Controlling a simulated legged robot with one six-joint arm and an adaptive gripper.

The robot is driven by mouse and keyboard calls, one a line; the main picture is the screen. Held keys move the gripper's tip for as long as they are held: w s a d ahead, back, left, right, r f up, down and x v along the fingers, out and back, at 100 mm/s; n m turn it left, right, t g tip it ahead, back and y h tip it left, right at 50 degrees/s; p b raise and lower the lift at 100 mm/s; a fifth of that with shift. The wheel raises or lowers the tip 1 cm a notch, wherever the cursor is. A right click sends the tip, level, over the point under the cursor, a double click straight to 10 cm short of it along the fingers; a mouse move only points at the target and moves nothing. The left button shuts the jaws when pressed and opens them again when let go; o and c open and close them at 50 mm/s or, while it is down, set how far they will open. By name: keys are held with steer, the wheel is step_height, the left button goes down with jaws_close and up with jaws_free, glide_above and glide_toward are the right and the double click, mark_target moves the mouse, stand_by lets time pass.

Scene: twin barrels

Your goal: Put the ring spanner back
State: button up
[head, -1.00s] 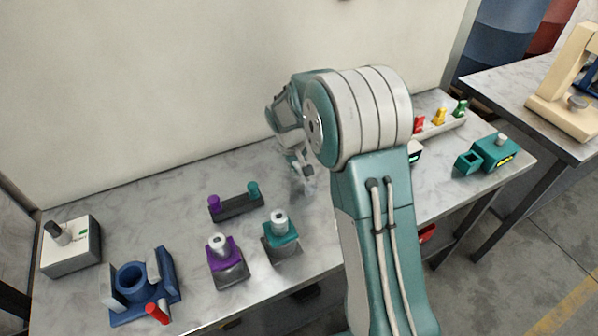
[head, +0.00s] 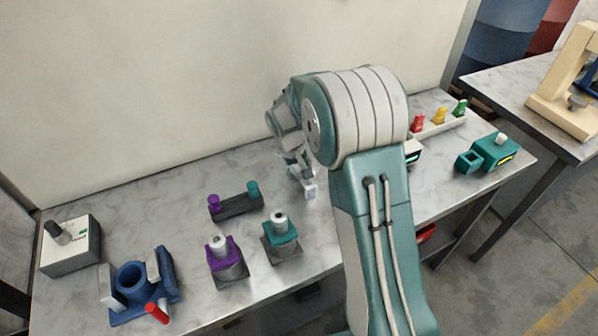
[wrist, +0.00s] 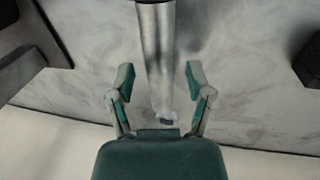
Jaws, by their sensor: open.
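My gripper (head: 306,184) hangs low over the bench behind the teal clamp block, partly hidden by my arm. In the wrist view my gripper (wrist: 160,78) is open, with one finger on each side of a shiny metal bar (wrist: 155,45). The bar's rounded end lies between the fingers near the palm, and its other end runs out of the picture. Neither finger clearly touches it. I cannot tell whether this bar is the ring spanner. I cannot make out a ring spanner in the head view; my arm hides part of the bench.
A purple block (head: 226,259) and a teal block (head: 281,240) stand on the bench (head: 120,220), in front of a dark rack (head: 236,207). A blue fixture (head: 140,288) and switch box (head: 71,248) are at left. A teal device (head: 490,153) is at right.

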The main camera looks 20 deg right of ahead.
step_height(320, 180, up, 11)
steer(key=a, duration=0.2)
steer(key=s+d+r+m+t+y, duration=0.1)
steer(key=s+r+t, duration=0.1)
steer(key=s+r, duration=1.1)
steer(key=s+f+m+t+y, duration=0.1)
steer(key=s+f+t, duration=0.1)
steer(key=s, duration=1.5)
steer(key=shift+d+f+t, duration=0.25)
steer(key=shift+f+t, duration=0.05)
steer(key=shift+t, duration=0.3)
